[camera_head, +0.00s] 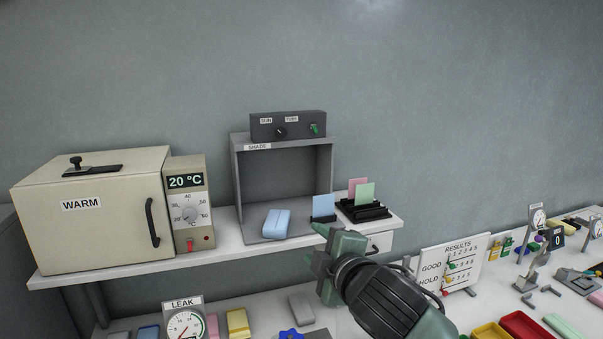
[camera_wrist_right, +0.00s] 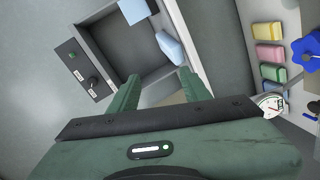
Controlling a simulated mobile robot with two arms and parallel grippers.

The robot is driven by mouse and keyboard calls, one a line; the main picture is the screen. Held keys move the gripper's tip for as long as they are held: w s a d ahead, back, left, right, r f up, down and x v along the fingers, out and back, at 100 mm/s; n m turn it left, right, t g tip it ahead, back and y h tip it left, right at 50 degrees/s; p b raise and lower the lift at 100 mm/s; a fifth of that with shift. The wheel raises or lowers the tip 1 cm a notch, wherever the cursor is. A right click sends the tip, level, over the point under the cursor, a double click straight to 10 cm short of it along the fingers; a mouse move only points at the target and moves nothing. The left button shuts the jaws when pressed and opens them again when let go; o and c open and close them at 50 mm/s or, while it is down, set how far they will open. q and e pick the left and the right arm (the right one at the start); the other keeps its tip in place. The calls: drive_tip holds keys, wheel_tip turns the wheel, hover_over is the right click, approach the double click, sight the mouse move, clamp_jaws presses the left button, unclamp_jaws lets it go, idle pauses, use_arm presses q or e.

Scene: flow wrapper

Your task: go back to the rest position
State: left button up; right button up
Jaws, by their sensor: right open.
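My right gripper (camera_head: 324,251) is in front of the shelf, to the right of the shade box, over the lower bench. In the right wrist view the two green fingers of the right gripper (camera_wrist_right: 160,92) stand apart with nothing between them. They point toward the open shade box (camera_wrist_right: 112,48). My left gripper is in neither view.
The shade box (camera_head: 236,185) on the shelf (camera_head: 110,268) holds a blue pack (camera_head: 276,223); a blue card (camera_head: 323,206) stands near it. The WARM cabinet (camera_head: 90,225) is at left. Below are the LEAK gauge (camera_head: 185,326), a results board (camera_head: 455,262) and a red tray (camera_head: 527,327).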

drive_tip(key=s+d+f+m+g+h, duration=0.1)
drive_tip(key=s+d+f+m+g, duration=0.15)
drive_tip(key=f, duration=0.45)
drive_tip(key=s+d+f+m+g, duration=0.1)
drive_tip(key=s+f+m, duration=0.25)
drive_tip(key=f, duration=0.45)
drive_tip(key=s+d+f+m+g+h, duration=0.2)
drive_tip(key=s+d+f+m+g, duration=0.4)
drive_tip(key=s+f, duration=0.65)
drive_tip(key=s+d+f+m+g+h, duration=0.2)
drive_tip(key=s+d+f+m, duration=0.2)
drive_tip(key=s+d+f, duration=0.85)
drive_tip(key=s+a+f+b, duration=0.2)
drive_tip(key=f+b, duration=0.1)
drive_tip(key=f, duration=1.1)
drive_tip(key=s+a+f+b, duration=0.3)
drive_tip(key=f, duration=1)
drive_tip(key=s+d+f+g+b, duration=0.1)
drive_tip(key=s+f+b, duration=0.1)
drive_tip(key=s+f, duration=0.6)
drive_tip(key=s+d+f+g+b, duration=0.1)
drive_tip(key=s+d+f+b, duration=0.1)
drive_tip(key=s+f, duration=0.6)
wheel_tip(320, 180, down, 5)
drive_tip(key=shift+s+d+f, duration=0.15)
drive_tip(key=shift+s+d, duration=0.05)
drive_tip(key=shift+s, duration=0.05)
drive_tip(key=shift+c, duration=0.3)
